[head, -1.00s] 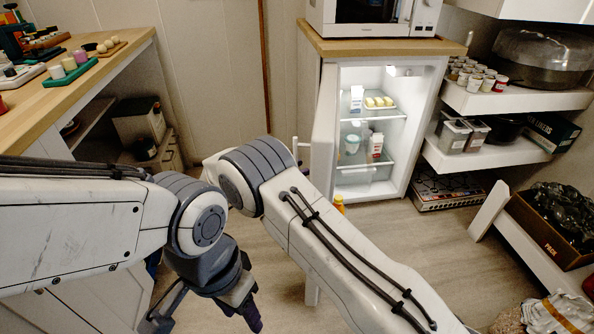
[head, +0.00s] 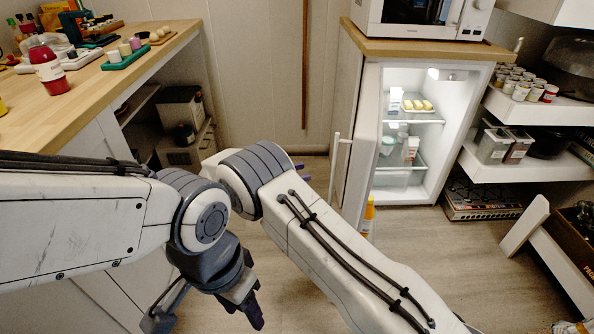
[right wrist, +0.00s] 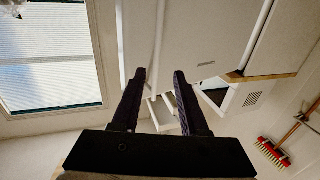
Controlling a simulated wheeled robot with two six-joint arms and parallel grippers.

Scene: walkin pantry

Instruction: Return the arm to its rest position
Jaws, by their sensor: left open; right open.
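My left arm comes in from the left in the head view, and its gripper (head: 245,308) hangs low, pointing down over the floor, with nothing seen in it. My right arm reaches up from the bottom right of the head view and bends away near the middle. Its gripper is mostly hidden behind the arm; a purple fingertip shows past the elbow. In the right wrist view the right gripper (right wrist: 158,85) is open, with two dark fingers apart and nothing between them.
The small fridge (head: 425,75) stands open, its door (head: 352,140) swung toward me, with a yellow bottle (head: 367,218) on the floor beside it. A wooden counter (head: 100,95) holds a red jar (head: 50,68) at left. Shelves (head: 540,108) stand at right.

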